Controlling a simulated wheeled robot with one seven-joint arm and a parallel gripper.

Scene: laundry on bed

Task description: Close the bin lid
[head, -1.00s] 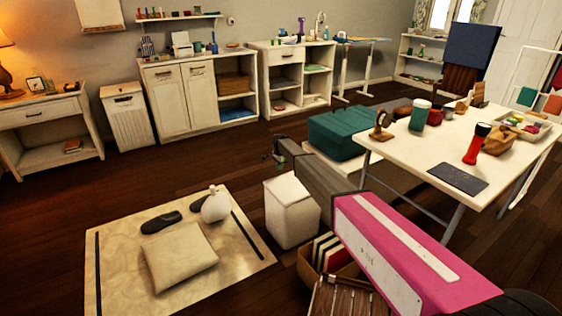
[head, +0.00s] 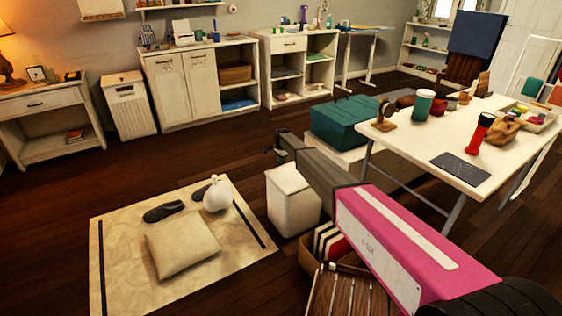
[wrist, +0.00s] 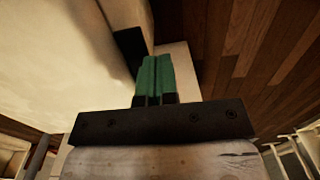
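A white bin (head: 293,208) stands on the floor in the middle of the head view, right of the beige mat. Its top looks flat and pale; I cannot tell the lid's exact position. Another white bin (head: 129,108), slatted with a brown-edged top, stands against the back wall and looks closed. My gripper (head: 279,156) is above the far left part of the nearer bin, partly hidden by my arm. In the wrist view my gripper (wrist: 155,62) has its green fingers together with nothing visible between them. A pale surface lies beyond them; contact is unclear.
The mat (head: 120,262) holds a cushion (head: 183,249), dark slippers (head: 165,212) and a white bottle (head: 217,196). A white table (head: 412,160) and teal box (head: 345,122) stand at right. A crate (head: 345,292) is in front. Floor toward the back cabinets is clear.

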